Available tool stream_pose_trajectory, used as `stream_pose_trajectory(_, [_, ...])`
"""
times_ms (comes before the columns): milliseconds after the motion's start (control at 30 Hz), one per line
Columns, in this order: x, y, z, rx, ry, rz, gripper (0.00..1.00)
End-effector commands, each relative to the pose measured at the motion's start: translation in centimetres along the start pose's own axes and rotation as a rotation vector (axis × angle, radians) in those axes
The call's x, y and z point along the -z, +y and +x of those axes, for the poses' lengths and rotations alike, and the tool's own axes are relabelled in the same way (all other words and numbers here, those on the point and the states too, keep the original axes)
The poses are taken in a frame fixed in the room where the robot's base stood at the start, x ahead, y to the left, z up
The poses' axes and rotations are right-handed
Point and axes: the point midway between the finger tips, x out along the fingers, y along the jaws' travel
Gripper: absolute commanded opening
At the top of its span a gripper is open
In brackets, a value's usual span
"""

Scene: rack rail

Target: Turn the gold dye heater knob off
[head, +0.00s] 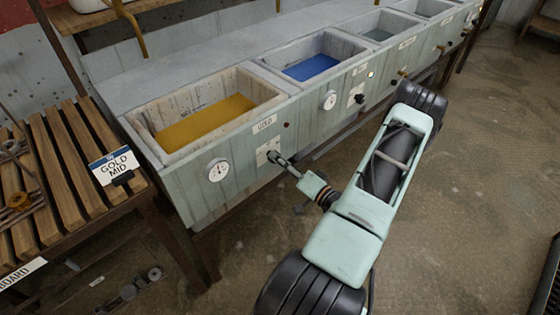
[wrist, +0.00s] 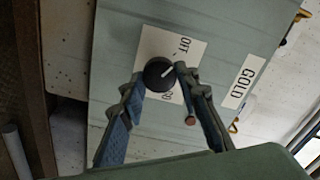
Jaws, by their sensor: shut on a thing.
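The gold dye heater knob (wrist: 156,72) is round and black with a white pointer mark. It sits on a white plate (wrist: 188,52) marked OFF, beside the GOLD label (wrist: 243,82). In the wrist view the pointer slants up and to the right; whether it lines up with OFF is not clear. My gripper (wrist: 158,82) has a finger on each side of the knob and is shut on it. In the head view my gripper (head: 275,158) reaches the front of the gold vat (head: 195,187), and the knob is hidden behind the fingers.
A dial gauge (head: 218,170) is left of the plate. A blue vat (head: 280,75) and more vats continue right along the rail. The floor (head: 450,180) at right is clear.

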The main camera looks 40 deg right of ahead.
Motion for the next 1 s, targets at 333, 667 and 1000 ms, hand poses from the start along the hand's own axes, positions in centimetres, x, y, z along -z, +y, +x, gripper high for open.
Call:
stream_pose_trajectory(333, [0.1, 0.0, 0.0, 0.0, 0.0, -0.001, 0.47])
stream_pose_trajectory(667, [0.0, 0.0, -0.3, -0.001, 0.0, 0.0, 0.47])
stream_pose_trajectory(1000, [0.1, 0.1, -6.3, -0.004, 0.002, 0.001, 0.47])
